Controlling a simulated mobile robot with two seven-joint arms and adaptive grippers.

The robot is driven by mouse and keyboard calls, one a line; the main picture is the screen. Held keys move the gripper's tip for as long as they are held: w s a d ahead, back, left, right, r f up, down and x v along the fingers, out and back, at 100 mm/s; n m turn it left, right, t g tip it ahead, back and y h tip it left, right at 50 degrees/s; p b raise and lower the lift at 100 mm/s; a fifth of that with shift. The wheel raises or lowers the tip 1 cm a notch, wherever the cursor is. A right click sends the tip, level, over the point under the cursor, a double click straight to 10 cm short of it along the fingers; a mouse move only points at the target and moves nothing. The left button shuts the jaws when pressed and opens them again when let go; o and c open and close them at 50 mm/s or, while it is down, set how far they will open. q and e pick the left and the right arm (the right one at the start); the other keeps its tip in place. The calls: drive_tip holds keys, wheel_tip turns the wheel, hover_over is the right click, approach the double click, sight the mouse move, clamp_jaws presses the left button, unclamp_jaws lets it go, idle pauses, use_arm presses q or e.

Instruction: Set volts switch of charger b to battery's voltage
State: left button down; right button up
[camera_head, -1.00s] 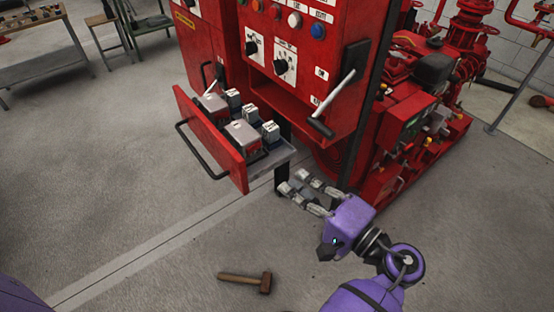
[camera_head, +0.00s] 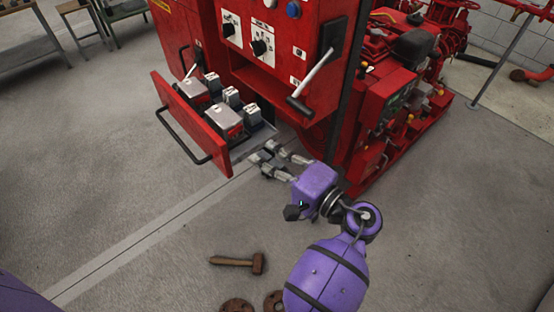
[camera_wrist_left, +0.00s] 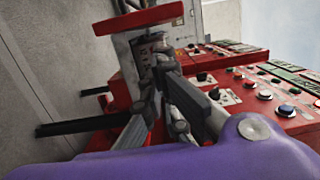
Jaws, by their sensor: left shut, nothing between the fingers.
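The red drawer (camera_head: 191,125) is pulled out of the red cabinet. In it stand two larger grey boxes with red sides, a far one (camera_head: 193,90) and a near one (camera_head: 224,120), and several smaller grey boxes (camera_head: 251,115). Which is charger b, and any volts switch or battery voltage marking, is too small to tell. My left gripper (camera_head: 262,159) is shut and empty, just right of the drawer's near end. My right gripper is not in view.
The red cabinet (camera_head: 283,57) carries rotary switches and a large lever (camera_head: 315,78). A red pump engine (camera_head: 398,95) stands behind right. A hammer (camera_head: 238,262) and two brown round parts (camera_head: 237,305) lie on the floor.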

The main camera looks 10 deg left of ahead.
sight(232, 132)
use_arm(q)
drive_tip(key=p+x, duration=0.1)
drive_tip(key=x, duration=0.6)
drive_tip(key=shift+w+a+r, duration=0.1)
drive_tip(key=shift+w+a, duration=0.1)
drive_tip(key=shift+a, duration=0.05)
drive_tip(key=shift+w+a+p, duration=0.2)
drive_tip(key=shift+a+p, duration=0.1)
drive_tip(key=shift+a, duration=0.1)
